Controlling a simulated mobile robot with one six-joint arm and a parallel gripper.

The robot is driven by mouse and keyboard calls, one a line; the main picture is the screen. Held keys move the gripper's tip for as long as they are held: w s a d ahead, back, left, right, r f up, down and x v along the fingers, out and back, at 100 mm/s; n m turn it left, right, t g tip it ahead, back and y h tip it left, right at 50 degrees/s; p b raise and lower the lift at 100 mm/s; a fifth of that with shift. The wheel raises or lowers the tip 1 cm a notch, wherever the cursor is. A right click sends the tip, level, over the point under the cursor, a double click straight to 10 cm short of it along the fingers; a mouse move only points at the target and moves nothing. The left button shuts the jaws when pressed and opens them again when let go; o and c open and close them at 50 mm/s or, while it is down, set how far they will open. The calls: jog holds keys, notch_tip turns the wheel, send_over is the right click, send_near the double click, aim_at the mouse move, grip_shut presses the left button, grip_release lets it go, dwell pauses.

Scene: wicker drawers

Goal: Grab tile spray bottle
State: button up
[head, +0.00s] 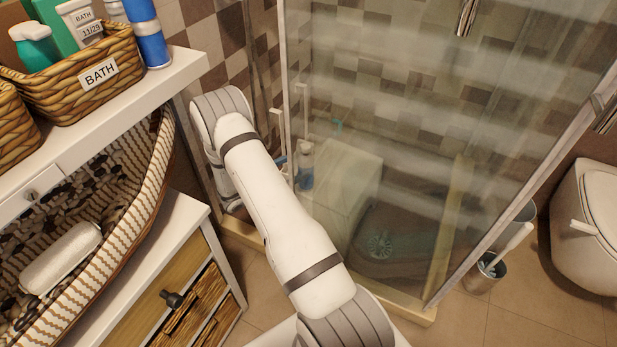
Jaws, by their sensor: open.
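My white arm reaches from the bottom of the head view up to the shower's left edge and bends down there. My gripper is not visible; the arm hides whatever lies beyond its lower bend. A small bottle with a pale upper part and a bluish lower part (305,165) stands behind the shower glass, just right of my arm. I cannot read either label, so I cannot tell which is the tile spray bottle.
The glass shower door (420,120) and its vertical handle stand close to my arm. At left are a wicker basket (75,95) labelled BATH, a blue can (152,45) and a drawer cabinet (165,290). A toilet (590,225) and brush holder (484,273) are at right.

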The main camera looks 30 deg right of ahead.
jog(key=d+b, duration=0.2)
jog(key=d, duration=0.4)
jog(key=shift+w+d, duration=0.25)
jog(key=shift+d, duration=0.15)
jog(key=shift+c, duration=0.5)
jog(key=c, duration=1.5)
jog(key=shift+o, duration=0.2)
